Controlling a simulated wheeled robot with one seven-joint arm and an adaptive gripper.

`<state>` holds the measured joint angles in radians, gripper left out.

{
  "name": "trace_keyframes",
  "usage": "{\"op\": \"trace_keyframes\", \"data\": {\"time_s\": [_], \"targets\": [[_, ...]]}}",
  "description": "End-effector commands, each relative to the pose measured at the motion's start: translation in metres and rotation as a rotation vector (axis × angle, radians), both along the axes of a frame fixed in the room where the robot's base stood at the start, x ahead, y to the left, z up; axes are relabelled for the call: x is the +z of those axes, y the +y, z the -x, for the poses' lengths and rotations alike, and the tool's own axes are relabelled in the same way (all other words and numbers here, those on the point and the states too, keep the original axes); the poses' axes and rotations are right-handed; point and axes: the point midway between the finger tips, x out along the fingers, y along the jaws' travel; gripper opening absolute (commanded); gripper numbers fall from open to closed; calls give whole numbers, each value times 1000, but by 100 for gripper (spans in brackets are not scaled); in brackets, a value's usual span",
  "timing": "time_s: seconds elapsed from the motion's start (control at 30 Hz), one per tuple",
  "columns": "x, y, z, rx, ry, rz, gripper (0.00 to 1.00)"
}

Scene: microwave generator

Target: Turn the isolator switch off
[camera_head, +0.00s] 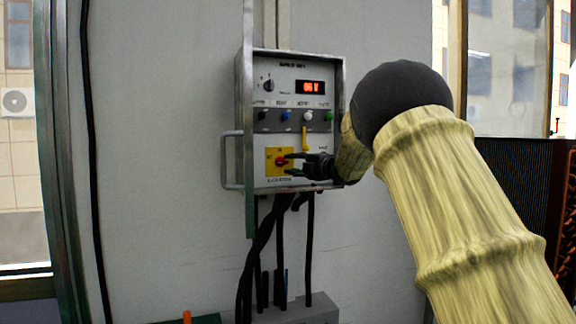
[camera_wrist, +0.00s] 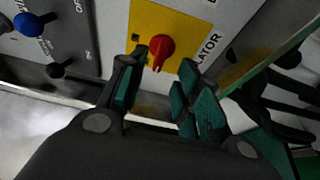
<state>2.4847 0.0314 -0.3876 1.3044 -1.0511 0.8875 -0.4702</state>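The isolator switch is a red rotary knob (camera_head: 281,161) on a yellow square plate (camera_head: 272,168), low on the front of a grey control box (camera_head: 291,85). In the wrist view the red knob (camera_wrist: 160,47) sits on the yellow plate (camera_wrist: 178,22), beside lettering ending in "LATOR". My gripper (camera_head: 288,163) reaches in from the right at the plate. In the wrist view my gripper (camera_wrist: 157,92) is open, with its green-padded fingers apart on either side of the knob's near end. I cannot tell whether a finger touches the knob.
The box has a red-lit display (camera_head: 311,87), a row of small knobs and a yellow lever (camera_head: 305,139). A metal handle (camera_head: 231,160) is on its left side. Black cables (camera_head: 262,245) hang below. A blue knob (camera_wrist: 28,24) shows in the wrist view.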

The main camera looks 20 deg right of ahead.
Motion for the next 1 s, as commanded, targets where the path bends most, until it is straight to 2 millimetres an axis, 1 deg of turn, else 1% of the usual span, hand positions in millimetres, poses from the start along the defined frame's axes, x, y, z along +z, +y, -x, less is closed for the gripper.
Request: {"op": "trace_keyframes", "data": {"time_s": [0.03, 0.2, 0.4, 0.6, 1.0], "targets": [[1, -5, 10, -1, -1, 0, 33], [0, -17, 37, -1, 0, -1, 33], [0, -27, 58, -1, 1, 0, 33], [0, -31, 66, -1, 0, 1, 33], [0, -30, 66, 0, 0, 1, 33]]}}
